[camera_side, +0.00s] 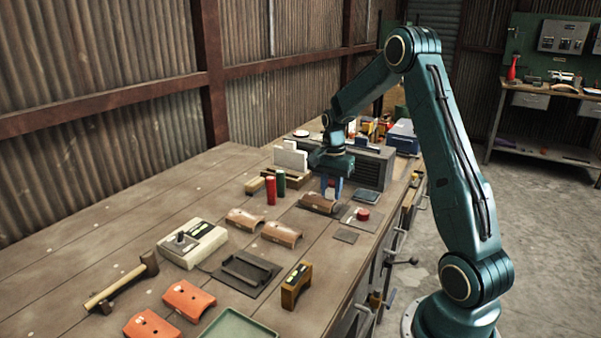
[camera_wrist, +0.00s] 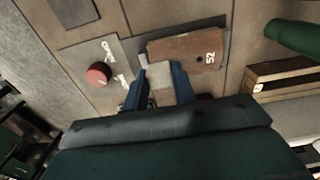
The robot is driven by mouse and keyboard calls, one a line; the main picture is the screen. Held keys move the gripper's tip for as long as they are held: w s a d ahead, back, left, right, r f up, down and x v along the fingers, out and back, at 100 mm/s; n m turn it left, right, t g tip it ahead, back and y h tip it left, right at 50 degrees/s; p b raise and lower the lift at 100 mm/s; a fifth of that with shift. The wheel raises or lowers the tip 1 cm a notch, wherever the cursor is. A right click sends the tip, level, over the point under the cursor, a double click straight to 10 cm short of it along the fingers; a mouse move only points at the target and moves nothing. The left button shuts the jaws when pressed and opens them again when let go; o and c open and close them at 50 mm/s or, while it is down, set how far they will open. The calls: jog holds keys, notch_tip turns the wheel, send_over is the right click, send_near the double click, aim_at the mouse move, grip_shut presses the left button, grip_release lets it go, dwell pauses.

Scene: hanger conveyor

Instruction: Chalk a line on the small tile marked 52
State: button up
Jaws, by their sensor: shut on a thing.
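The small tile marked 52 (camera_wrist: 190,50) is brown and slightly curved, with white digits and a dark dot, and lies on a dark grey plate in the wrist view. It also shows below my gripper in the side view (camera_side: 318,205). My gripper (camera_wrist: 161,78), with blue fingers, is shut on a pale block that looks like chalk (camera_wrist: 160,75), at the tile's near edge. The side view shows my gripper (camera_side: 331,190) pointing down, just over the tile. I cannot tell whether the chalk touches the tile. Part of the tile's near edge is hidden.
A red knob (camera_wrist: 98,75) stands on a grey plate with white marks beside the tile. Red (camera_side: 270,191) and green (camera_side: 281,184) cylinders stand left of it. More brown tiles (camera_side: 282,234) and a dark tray (camera_side: 246,270) lie nearer the camera. A grey ribbed box (camera_side: 370,165) stands behind.

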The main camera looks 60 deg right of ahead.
jog(key=shift+f, duration=0.25)
dwell(0.3)
jog(key=shift+w, duration=0.8)
jog(key=shift+s, duration=0.15)
dwell(0.4)
jog(key=shift+s, duration=0.5)
jog(key=shift+s+f, duration=0.1)
jog(key=shift+s, duration=0.15)
jog(key=shift+w, duration=0.15)
jog(key=shift+w, duration=0.8)
jog(key=shift+c, duration=0.5)
jog(key=shift+s, duration=0.35)
